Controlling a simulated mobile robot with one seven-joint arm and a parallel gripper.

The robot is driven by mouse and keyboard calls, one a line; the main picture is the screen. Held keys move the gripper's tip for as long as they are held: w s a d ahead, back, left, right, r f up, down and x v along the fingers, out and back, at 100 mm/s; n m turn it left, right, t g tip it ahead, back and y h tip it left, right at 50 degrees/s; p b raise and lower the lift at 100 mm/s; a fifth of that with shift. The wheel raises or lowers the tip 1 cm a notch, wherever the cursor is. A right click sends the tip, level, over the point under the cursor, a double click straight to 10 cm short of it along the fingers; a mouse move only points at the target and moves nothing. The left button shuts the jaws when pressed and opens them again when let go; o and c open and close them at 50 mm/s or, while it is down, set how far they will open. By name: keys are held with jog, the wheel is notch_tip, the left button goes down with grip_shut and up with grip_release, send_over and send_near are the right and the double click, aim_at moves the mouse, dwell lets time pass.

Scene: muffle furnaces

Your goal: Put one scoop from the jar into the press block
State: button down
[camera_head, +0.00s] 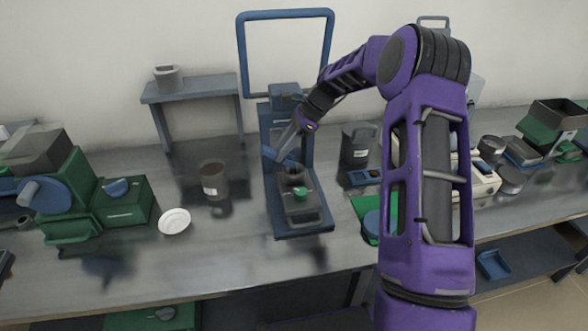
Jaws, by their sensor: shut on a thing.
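My gripper (285,148) reaches down and left in front of the blue press. It is shut on a small blue scoop (270,154). The scoop's bowl and contents are too small to make out. The grey press block (302,213) sits on the press's blue base plate, just below and right of my gripper. A dark round part and a small green piece show on top of the block. The brown jar (212,180) with a white label stands upright on the bench, left of the press and apart from my gripper.
The blue press frame (242,55) rises behind my gripper. A white dish (174,221) lies in front left of the jar. A grey lidded can (359,144) stands right of the press. A green machine (75,190) fills the left. The bench front between dish and press is clear.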

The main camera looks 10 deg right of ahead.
jog(key=shift+d+r+y, duration=0.1)
jog(key=shift+d+y, duration=0.3)
jog(key=shift+y, duration=0.2)
jog(key=shift+d+r+y, duration=0.2)
jog(key=shift+y, duration=0.4)
jog(key=shift+d+y, duration=0.5)
jog(key=shift+y, duration=0.2)
jog(key=shift+d+r+y, duration=0.1)
jog(key=shift+d+y, duration=0.05)
jog(key=shift+y, duration=0.35)
